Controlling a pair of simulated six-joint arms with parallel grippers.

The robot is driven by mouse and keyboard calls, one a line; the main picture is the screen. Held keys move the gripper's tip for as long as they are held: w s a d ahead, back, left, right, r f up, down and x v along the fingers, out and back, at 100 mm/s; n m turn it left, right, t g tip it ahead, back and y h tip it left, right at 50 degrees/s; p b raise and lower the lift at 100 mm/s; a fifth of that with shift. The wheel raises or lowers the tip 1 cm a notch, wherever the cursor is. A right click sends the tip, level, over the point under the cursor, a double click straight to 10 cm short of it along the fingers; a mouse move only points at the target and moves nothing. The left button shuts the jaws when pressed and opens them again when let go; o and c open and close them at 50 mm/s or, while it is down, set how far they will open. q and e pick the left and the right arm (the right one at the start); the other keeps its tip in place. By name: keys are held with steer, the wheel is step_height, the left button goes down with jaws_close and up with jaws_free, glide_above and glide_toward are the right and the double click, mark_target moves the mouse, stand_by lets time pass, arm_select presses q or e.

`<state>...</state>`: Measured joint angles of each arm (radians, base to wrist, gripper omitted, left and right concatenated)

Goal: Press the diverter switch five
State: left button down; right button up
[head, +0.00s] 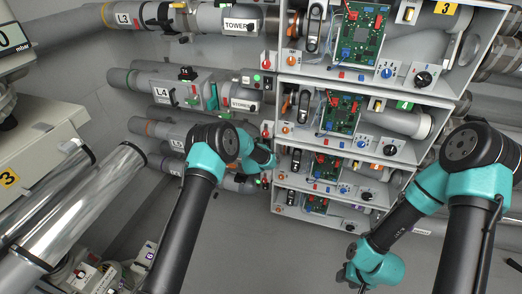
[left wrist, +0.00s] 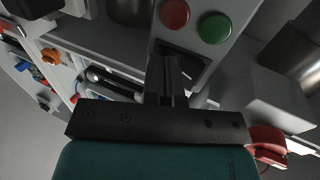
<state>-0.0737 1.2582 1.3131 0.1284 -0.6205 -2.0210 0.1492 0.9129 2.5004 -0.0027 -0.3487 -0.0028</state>
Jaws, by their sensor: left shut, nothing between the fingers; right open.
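In the left wrist view my left gripper (left wrist: 168,75) is shut and empty. Its fingertips are right in front of a dark switch (left wrist: 194,66) set in a grey panel, below a red button (left wrist: 174,13) and a green button (left wrist: 214,27). The fingers partly cover the switch, and I cannot tell whether they touch it. No number shows on this panel. In the head view my left arm hides most of the lower-left pipe line and its label, and the left fingertips are not clear. My right gripper (head: 346,263) is open and empty at the lower right, over bare floor.
Racks with green circuit boards (head: 362,35), knobs and levers stand in the centre. Pipe lines L3 (head: 123,19) and L4 (head: 167,93) run at the left. The floor (head: 270,250) between my arms is clear.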

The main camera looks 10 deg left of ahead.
arm_select(q)
steer(key=shift+d+r, duration=0.1)
steer(key=shift+r, duration=0.1)
steer(key=shift+r, duration=0.7)
steer(key=shift+s, duration=0.1)
steer(key=v, duration=1.3)
steer(key=shift+s+r, duration=0.25)
steer(key=shift+r, duration=0.1)
steer(key=shift+s+f, duration=0.2)
steer(key=shift+f, duration=0.5)
steer(key=shift+w, duration=0.1)
